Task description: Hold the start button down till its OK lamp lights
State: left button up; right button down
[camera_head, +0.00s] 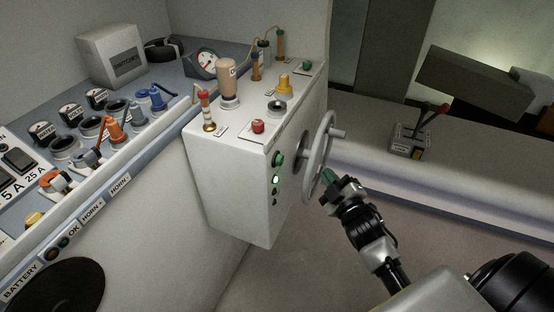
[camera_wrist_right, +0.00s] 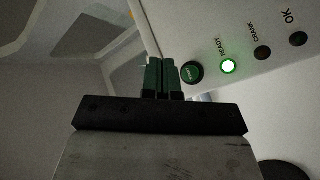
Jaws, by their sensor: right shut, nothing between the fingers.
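The green start button (camera_head: 277,160) is on the side face of the white console (camera_head: 232,190), below its top edge. It also shows in the right wrist view (camera_wrist_right: 191,72), just right of my fingertips. Beside it, the READY lamp (camera_wrist_right: 228,66) glows green, while the CRANK lamp (camera_wrist_right: 262,53) and the OK lamp (camera_wrist_right: 298,39) are dark. My right gripper (camera_head: 329,177) is shut and empty, its green fingers pointing toward that face. In the head view it appears apart from the button, to the right of it. My left gripper is out of view.
A grey handwheel (camera_head: 319,157) sticks out of the console's same side, between the button and my right gripper in the head view. Levers and knobs stand on the console top. A bench with a red-knobbed lever box (camera_head: 408,140) is at the right.

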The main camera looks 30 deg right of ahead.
aim_at(280, 160)
jog(key=w+a+b, duration=0.2)
jog(key=w+a, duration=0.3)
jog(key=w, duration=0.1)
jog(key=shift+w+a, duration=0.35)
dwell(0.3)
jog(key=shift+w, duration=0.1)
dwell(1.9)
jog(key=shift+w+a, duration=0.2)
jog(key=shift+a, duration=0.05)
jog(key=shift+w+a, duration=0.3)
jog(key=shift+w, duration=0.1)
dwell(1.6)
